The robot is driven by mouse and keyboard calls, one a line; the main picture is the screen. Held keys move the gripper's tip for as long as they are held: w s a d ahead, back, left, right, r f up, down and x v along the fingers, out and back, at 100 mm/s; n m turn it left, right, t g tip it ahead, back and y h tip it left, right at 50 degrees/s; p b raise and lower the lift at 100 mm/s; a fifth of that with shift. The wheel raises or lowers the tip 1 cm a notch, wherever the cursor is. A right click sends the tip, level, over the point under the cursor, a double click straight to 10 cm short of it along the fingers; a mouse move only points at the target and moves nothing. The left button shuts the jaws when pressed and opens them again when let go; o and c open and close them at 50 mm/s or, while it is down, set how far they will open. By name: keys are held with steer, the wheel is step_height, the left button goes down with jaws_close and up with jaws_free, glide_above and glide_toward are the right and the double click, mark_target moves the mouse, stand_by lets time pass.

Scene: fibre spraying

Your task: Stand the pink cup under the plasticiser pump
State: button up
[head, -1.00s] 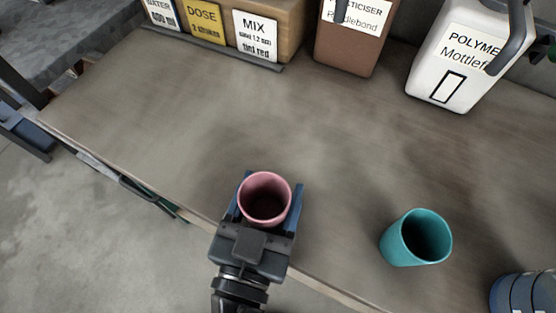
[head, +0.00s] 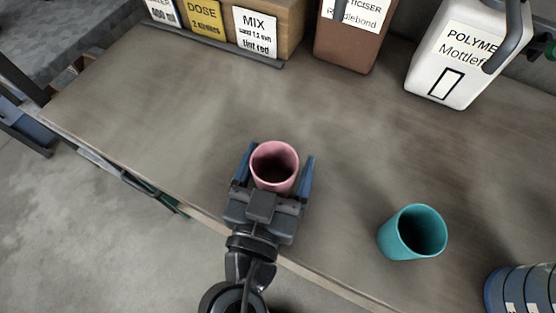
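The pink cup (head: 274,167) is upright near the front edge of the bench, between the two blue fingers of my gripper (head: 275,168). The fingers are spread wider than the cup, with a visible gap on the right side, so the gripper looks open around it. The cup's base is hidden, so I cannot tell for sure that it rests on the bench. The brown plasticiser container (head: 345,45) stands at the back of the bench. Its top is cut off by the picture edge, and only a grey piece of its pump (head: 341,9) shows.
A teal cup (head: 412,232) stands to the right of my gripper. A white polymer jug (head: 455,60) stands at the back right. Label cards (head: 257,33) lean on a wooden box at the back left. A blue container (head: 522,290) is at bottom right. The middle bench is clear.

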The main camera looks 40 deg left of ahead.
steer(key=shift+o, duration=0.6)
steer(key=shift+r+p, duration=0.2)
steer(key=shift+p, duration=0.55)
